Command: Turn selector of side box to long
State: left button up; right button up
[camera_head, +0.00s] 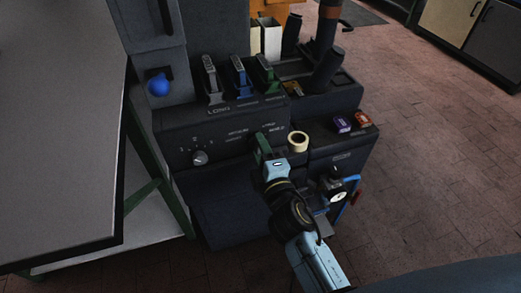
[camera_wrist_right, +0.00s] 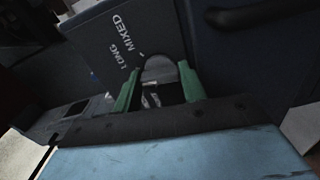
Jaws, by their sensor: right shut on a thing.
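The selector is a round grey knob (camera_wrist_right: 160,68) on a dark panel (camera_wrist_right: 100,35) in the right wrist view. White words LONG and MIXED are printed on the panel beside it. My right gripper (camera_wrist_right: 159,92) has its green fingers on both sides of the knob and is shut on it. In the head view my right gripper (camera_head: 262,147) reaches the front of the dark machine from below, and its fingers hide the selector there. Which way the knob points is not clear. My left gripper is not in view.
A dial (camera_head: 200,157) with numbers is left of the gripper. Grey, blue and green levers (camera_head: 239,75) stand above. A tape roll (camera_head: 298,141) and purple (camera_head: 342,124) and red (camera_head: 364,119) items are to the right. A grey table (camera_head: 60,130) fills the left.

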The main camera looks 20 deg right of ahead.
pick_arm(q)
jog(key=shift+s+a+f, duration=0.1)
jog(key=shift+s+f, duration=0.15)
pick_arm(e)
jog(key=shift+m, duration=1.2)
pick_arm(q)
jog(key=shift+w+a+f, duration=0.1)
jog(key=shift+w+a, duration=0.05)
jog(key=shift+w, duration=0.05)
pick_arm(e)
jog(key=o, duration=1)
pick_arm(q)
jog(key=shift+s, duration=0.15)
